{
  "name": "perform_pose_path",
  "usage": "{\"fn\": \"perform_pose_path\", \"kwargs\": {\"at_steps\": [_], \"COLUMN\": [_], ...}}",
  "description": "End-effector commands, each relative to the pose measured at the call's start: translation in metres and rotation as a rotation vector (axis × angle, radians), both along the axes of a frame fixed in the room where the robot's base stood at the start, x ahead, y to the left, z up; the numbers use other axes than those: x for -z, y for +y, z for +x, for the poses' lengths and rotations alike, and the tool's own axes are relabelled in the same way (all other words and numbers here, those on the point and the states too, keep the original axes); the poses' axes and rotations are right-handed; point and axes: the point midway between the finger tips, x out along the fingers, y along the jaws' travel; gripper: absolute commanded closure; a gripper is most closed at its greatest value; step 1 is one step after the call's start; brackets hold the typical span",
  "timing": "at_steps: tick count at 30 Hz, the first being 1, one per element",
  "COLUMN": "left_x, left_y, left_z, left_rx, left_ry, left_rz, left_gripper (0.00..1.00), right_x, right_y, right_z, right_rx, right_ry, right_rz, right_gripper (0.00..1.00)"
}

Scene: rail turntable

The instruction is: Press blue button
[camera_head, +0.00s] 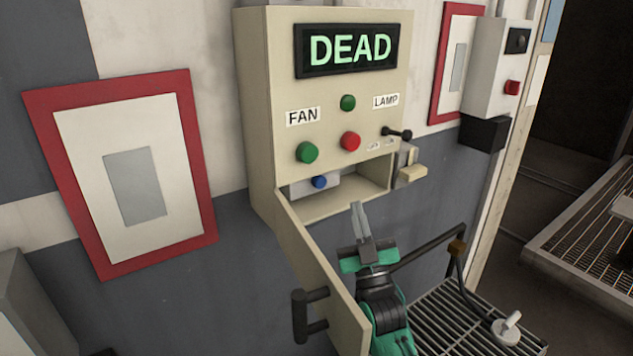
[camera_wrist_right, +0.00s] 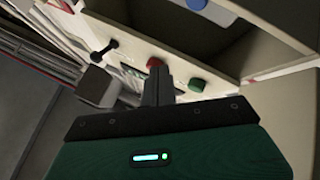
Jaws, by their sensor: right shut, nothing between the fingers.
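The blue button (camera_head: 319,182) sits low inside an open compartment of the beige control box (camera_head: 262,110), on a small grey-white block. It also shows at the top edge of the right wrist view (camera_wrist_right: 196,4). My right gripper (camera_head: 357,207) is shut and empty, its fingers pointing up in front of and below the compartment, right of the blue button and apart from it. In the right wrist view its shut fingers (camera_wrist_right: 160,75) show dark near the middle. The compartment's door (camera_head: 325,275) hangs open toward me, left of my right gripper. My left gripper is not in view.
Above the compartment are a green FAN button (camera_head: 307,152), a red button (camera_head: 350,141), a smaller green button (camera_head: 348,102) and a black lever (camera_head: 397,133). A lit DEAD display (camera_head: 350,49) tops the box. The door's black handle (camera_head: 309,315) sticks out left. A grated surface (camera_head: 455,318) lies at lower right.

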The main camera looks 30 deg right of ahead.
Motion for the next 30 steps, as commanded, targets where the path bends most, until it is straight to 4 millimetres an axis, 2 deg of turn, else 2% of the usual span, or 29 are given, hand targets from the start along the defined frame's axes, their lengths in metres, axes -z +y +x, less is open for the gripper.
{"fn": "perform_pose_path", "kwargs": {"at_steps": [11, 24, 30], "left_x": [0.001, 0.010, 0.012], "left_y": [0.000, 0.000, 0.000], "left_z": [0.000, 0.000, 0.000], "left_rx": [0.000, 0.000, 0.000], "left_ry": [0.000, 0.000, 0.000], "left_rz": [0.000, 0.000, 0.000], "left_gripper": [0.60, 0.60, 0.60], "right_x": [0.001, 0.001, 0.002], "right_y": [0.000, 0.005, 0.006], "right_z": [0.006, 0.064, 0.082], "right_rx": [0.000, 0.000, -0.001], "right_ry": [0.001, 0.001, 0.002], "right_rz": [0.001, 0.001, 0.001], "right_gripper": [1.00, 1.00, 1.00]}}
